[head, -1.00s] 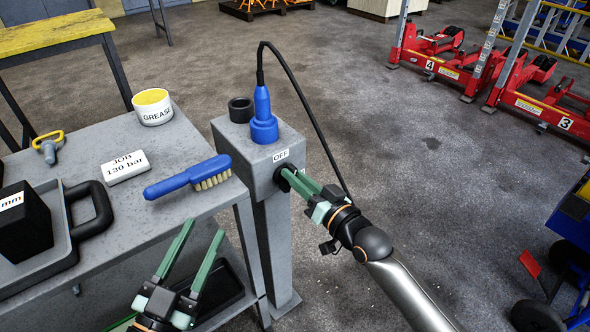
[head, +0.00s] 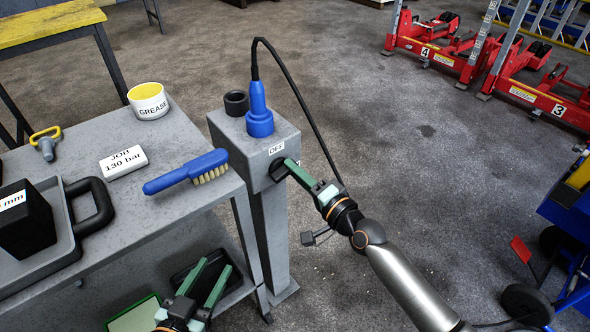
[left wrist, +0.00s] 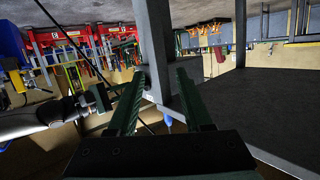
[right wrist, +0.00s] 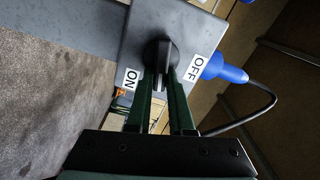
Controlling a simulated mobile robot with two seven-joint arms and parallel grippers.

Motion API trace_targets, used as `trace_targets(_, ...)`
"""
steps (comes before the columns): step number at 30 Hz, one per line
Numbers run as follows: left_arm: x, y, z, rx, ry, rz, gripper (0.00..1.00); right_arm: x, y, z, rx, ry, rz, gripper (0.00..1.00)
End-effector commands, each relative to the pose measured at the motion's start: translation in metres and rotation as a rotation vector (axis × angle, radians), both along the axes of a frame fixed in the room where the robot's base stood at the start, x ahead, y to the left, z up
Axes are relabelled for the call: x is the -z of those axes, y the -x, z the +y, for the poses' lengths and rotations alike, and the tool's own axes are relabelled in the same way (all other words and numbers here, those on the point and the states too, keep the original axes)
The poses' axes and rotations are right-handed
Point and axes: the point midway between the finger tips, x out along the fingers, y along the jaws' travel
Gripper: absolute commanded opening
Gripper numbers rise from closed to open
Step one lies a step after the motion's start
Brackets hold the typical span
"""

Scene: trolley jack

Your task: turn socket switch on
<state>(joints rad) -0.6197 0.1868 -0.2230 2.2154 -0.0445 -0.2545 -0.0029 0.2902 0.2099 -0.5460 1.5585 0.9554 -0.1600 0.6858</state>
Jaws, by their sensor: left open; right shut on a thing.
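The grey socket box (head: 228,140) stands on a post beside the bench. A blue plug (head: 259,112) with a black cable is upright in its top. An OFF label (head: 276,148) shows on its front. In the right wrist view, the black rotary switch knob (right wrist: 161,52) sits between the ON label (right wrist: 131,79) and the OFF label (right wrist: 195,68). My right gripper (head: 289,168) is shut on the knob; its fingers partly hide it. I cannot tell which label the knob points to. My left gripper (head: 212,272) is open and empty, low beside the bench.
Red jacks (head: 440,55) stand at the back right.

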Motion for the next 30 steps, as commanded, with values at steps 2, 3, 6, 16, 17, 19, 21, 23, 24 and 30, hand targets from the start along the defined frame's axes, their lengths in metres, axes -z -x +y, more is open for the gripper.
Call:
trace_targets(2,-0.003,-0.001,0.000,0.001,-0.001,-0.012,0.50,0.001,0.000,0.000,0.001,-0.049,0.034,0.00)
trace_targets(3,-0.004,-0.001,0.000,0.001,0.000,-0.017,0.50,0.001,0.000,0.000,0.001,-0.073,0.051,0.00)
trace_targets(6,-0.007,-0.002,0.000,0.002,0.001,-0.031,0.50,0.003,0.000,0.000,0.001,-0.121,0.087,0.00)
trace_targets(16,-0.013,-0.004,0.000,0.005,-0.004,-0.054,0.50,0.005,-0.001,-0.001,0.001,-0.213,0.153,0.00)
trace_targets(17,-0.013,-0.004,0.000,0.005,-0.004,-0.055,0.50,0.005,-0.001,-0.001,0.001,-0.217,0.156,0.00)
trace_targets(19,-0.014,-0.004,0.000,0.006,-0.004,-0.057,0.50,0.005,-0.001,-0.001,0.001,-0.223,0.161,0.00)
trace_targets(21,-0.014,-0.004,0.000,0.006,-0.003,-0.059,0.50,0.005,-0.001,-0.001,0.001,-0.226,0.163,0.00)
trace_targets(23,-0.014,-0.004,0.000,0.006,-0.003,-0.059,0.50,0.005,-0.001,-0.001,0.001,-0.229,0.165,0.00)
trace_targets(24,-0.014,-0.004,0.000,0.006,-0.003,-0.060,0.50,0.005,-0.001,0.000,0.001,-0.229,0.165,0.00)
trace_targets(30,-0.015,-0.004,0.000,0.006,-0.003,-0.061,0.50,0.005,-0.001,0.000,0.001,-0.230,0.165,0.00)
